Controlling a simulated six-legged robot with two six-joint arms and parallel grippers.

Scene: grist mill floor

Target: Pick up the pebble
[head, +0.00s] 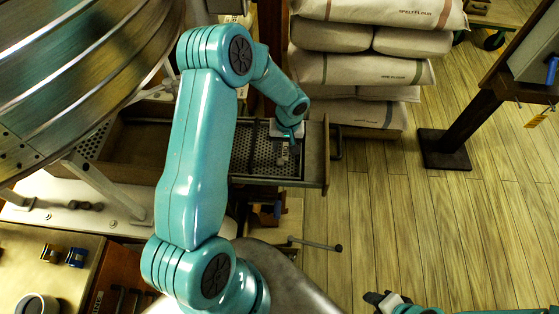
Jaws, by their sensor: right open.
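My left gripper (284,158) is at the end of the large teal arm, pointing down over the perforated metal tray (250,157) in the pulled-out drawer. Its jaws are small and dark here, and I cannot tell whether they are open or shut. I cannot make out the pebble; it may be hidden by the gripper or too small to see. My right gripper (374,299) is low in the picture, its dark fingertips open above the plank floor, well away from the drawer.
The drawer's wooden front (326,155) borders the tray on the right. Stacked sacks (360,70) stand behind it. A large metal drum (70,60) fills the upper left. A dark post with a foot (444,150) stands at the right. The plank floor (420,220) between is clear.

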